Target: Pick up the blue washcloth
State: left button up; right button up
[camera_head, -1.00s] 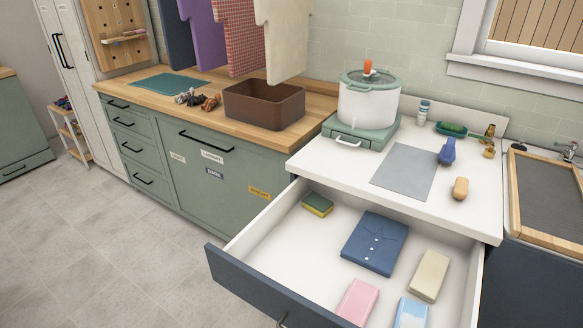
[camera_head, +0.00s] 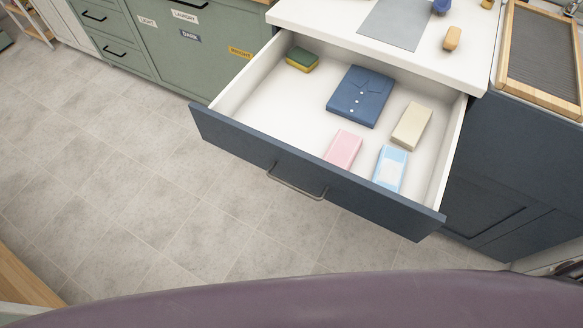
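A light blue and white folded piece (camera_head: 390,168) lies in the open drawer (camera_head: 262,112), near its front panel. A folded dark blue piece with a collar and white buttons (camera_head: 360,96) lies further back, around the middle of the drawer. Both lie flat, apart from each other. I cannot tell for certain which is the washcloth, though only the dark one looks like a shirt. Neither of my grippers is in view.
A pink piece (camera_head: 344,149), a cream piece (camera_head: 412,125) and a green-yellow sponge (camera_head: 302,58) share the drawer. Its front has a bar handle (camera_head: 296,182). Tiled floor (camera_head: 190,215) is clear at left. A purple curved surface (camera_head: 330,302), not identifiable, fills the bottom edge.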

aim_at(389, 169)
jog(key=z, duration=1.1)
